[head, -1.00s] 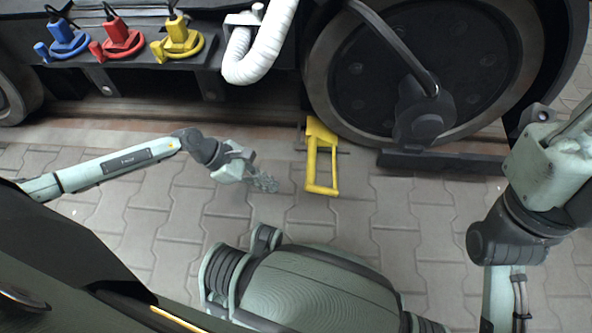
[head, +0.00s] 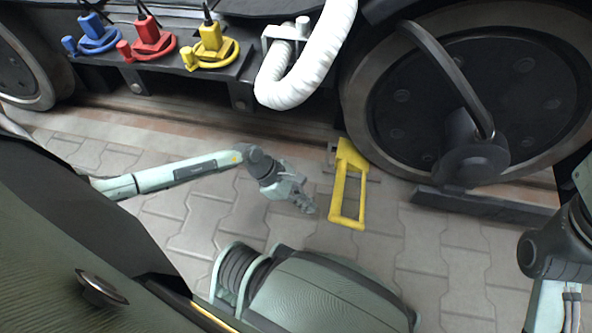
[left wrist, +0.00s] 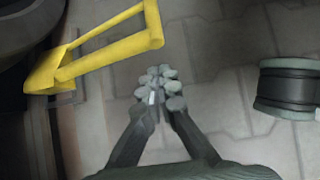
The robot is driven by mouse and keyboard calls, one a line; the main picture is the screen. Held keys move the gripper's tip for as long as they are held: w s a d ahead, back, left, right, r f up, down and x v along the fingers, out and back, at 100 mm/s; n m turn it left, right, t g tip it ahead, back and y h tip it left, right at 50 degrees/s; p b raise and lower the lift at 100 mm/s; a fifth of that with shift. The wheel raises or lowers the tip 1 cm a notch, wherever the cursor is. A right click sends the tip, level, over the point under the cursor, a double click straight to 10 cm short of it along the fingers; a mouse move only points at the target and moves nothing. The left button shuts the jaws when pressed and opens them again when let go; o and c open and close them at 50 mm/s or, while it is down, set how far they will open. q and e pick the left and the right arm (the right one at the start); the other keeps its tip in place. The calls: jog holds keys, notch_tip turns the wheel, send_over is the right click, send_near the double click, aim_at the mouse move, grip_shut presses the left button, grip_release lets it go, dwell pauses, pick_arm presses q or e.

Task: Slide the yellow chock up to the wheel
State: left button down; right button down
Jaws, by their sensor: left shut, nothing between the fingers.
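The yellow chock (head: 349,185) lies on the paving just left of the large wheel (head: 470,100). Its wedge end points at the wheel's lower left edge, and its loop handle extends toward me. Whether the wedge touches the wheel I cannot tell. My left gripper (head: 308,207) is left of the chock handle, low over the paving, apart from it. The left wrist view shows its fingers (left wrist: 160,90) closed together with nothing between them, and the chock (left wrist: 95,55) at the upper left. My right arm shows at the right edge, but its gripper is out of view.
A dark block (head: 485,203) lies along the wheel's base. A white hose (head: 300,75) hangs above, left of the wheel. Blue (head: 97,37), red (head: 150,42) and yellow (head: 212,48) plugs sit on a ledge.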

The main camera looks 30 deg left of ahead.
aim_at(329, 216)
pick_arm(q)
jog(key=d, duration=0.1)
jog(key=d+f, duration=0.1)
jog(key=w+d, duration=0.1)
jog(key=shift+d+f, duration=0.15)
jog(key=shift+d, duration=0.2)
jog(key=d, duration=0.2)
jog(key=w+d, duration=0.1)
jog(key=d, duration=0.2)
jog(key=w+d, duration=0.1)
jog(key=d, duration=0.1)
jog(key=shift+w+d, duration=0.15)
jog(key=shift+d, duration=0.15)
